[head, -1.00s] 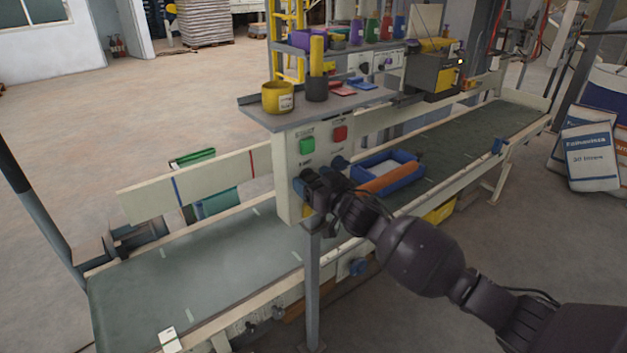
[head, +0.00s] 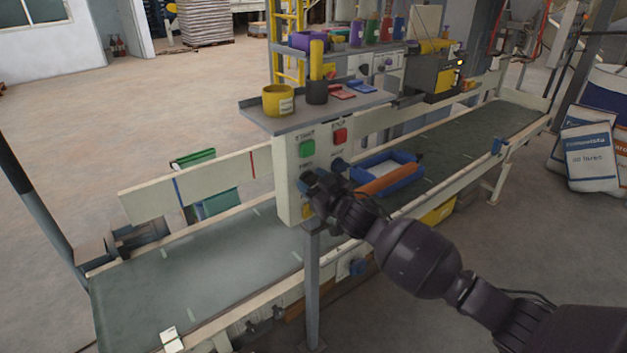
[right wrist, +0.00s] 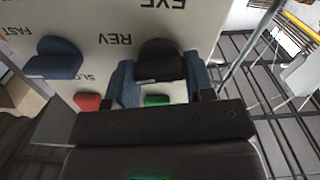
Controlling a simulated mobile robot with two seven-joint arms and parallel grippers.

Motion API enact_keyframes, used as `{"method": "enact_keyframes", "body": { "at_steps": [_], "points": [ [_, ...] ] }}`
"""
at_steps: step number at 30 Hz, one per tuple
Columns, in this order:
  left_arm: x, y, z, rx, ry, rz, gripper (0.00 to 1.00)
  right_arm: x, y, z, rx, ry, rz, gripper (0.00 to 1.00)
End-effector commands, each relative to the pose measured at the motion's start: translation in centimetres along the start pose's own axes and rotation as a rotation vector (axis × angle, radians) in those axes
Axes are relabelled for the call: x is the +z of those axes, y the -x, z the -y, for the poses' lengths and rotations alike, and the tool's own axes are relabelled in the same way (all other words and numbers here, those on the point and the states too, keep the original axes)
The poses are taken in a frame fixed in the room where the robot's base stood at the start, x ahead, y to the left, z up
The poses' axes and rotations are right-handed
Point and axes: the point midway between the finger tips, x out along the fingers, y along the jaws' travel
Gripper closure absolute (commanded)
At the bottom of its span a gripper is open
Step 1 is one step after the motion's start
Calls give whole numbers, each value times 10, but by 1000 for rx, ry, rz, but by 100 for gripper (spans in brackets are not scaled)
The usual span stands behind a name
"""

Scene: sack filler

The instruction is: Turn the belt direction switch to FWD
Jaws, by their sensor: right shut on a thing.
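The cream control panel (head: 292,205) stands beside the conveyor belt. My right gripper (head: 312,183) is at its lower part and hides the direction switch in the head view. In the right wrist view the black switch knob (right wrist: 160,62) sits between the blue fingertips of my right gripper (right wrist: 162,80), which is shut on it. The label REV (right wrist: 112,39) shows upside down beside the knob. Another label above the knob is cut off by the frame edge and unclear. My left gripper is not in view.
A green button (head: 306,148), a red button (head: 340,136) and a blue knob (head: 338,165) are on the same panel, close to my gripper. A shelf (head: 262,117) juts out above. A blue tray (head: 408,180) lies on the belt (head: 190,270) to the right.

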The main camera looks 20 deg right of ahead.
Motion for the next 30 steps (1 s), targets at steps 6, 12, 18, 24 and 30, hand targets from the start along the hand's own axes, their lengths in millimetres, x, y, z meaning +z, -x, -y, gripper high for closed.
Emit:
{"method": "enact_keyframes", "body": {
  "at_steps": [6, 12, 18, 24, 30],
  "points": [
    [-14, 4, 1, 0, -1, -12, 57, -2, 0, 1, 0, 202, 0, 75],
    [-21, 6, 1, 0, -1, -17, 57, -1, 0, 1, 0, 394, 0, 75],
    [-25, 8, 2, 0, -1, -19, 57, -1, 0, 2, 0, 585, 0, 75],
    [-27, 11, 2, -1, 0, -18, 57, 0, 0, 3, 0, 775, -1, 75],
    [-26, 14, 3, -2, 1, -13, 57, 1, 0, 3, 0, 961, -1, 75]
  ]
}}
